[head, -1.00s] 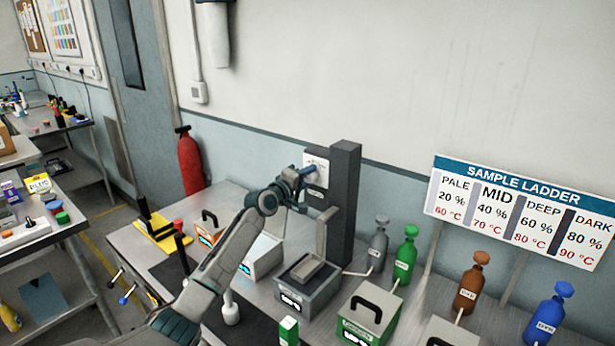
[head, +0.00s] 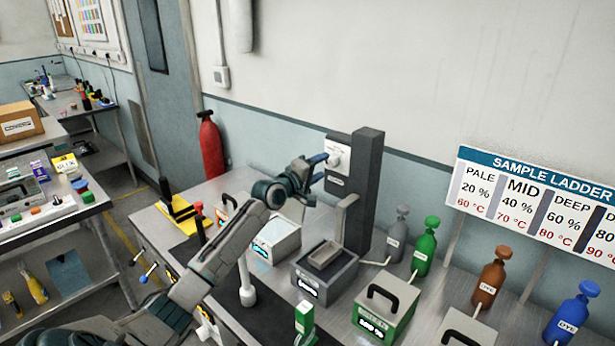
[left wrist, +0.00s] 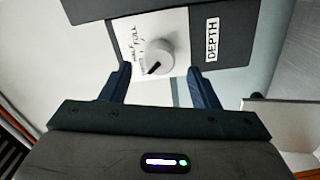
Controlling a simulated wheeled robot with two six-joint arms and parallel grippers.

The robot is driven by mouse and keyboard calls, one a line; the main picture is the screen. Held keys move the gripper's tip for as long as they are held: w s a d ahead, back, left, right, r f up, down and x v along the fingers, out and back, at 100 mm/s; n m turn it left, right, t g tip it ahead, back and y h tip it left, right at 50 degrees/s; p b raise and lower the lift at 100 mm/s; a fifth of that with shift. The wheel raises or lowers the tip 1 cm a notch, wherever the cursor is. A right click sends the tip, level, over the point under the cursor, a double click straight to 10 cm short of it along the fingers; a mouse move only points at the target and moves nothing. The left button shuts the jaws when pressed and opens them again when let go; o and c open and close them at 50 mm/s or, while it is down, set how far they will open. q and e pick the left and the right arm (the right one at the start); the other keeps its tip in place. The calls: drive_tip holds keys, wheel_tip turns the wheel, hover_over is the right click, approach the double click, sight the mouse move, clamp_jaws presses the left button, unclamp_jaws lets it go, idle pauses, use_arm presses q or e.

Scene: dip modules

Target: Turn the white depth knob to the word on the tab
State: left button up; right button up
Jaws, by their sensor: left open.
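The white depth knob (head: 334,159) sits on a pale plate (head: 342,143) on the dark post (head: 364,190). In the left wrist view the round knob (left wrist: 160,57) has a black mark toward its lower left edge. The printed words HALF and FULL stand left of it, and a DEPTH label (left wrist: 212,39) is on the right. My left gripper (head: 322,168) is open in front of the plate. I cannot make out a tab's word. My right gripper is not in view.
A grey module (head: 324,272) stands below the post, with a white-topped module (head: 275,240) to its left and a green one (head: 385,305) to its right. Several dye bottles (head: 421,247) line the back. A SAMPLE LADDER board (head: 545,200) stands at the right.

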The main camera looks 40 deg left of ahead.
use_arm(q)
drive_tip(key=s, duration=0.6)
drive_tip(key=shift+s+a+b, duration=0.2)
drive_tip(key=shift+s+b, duration=0.1)
drive_tip(key=shift+b, duration=0.1)
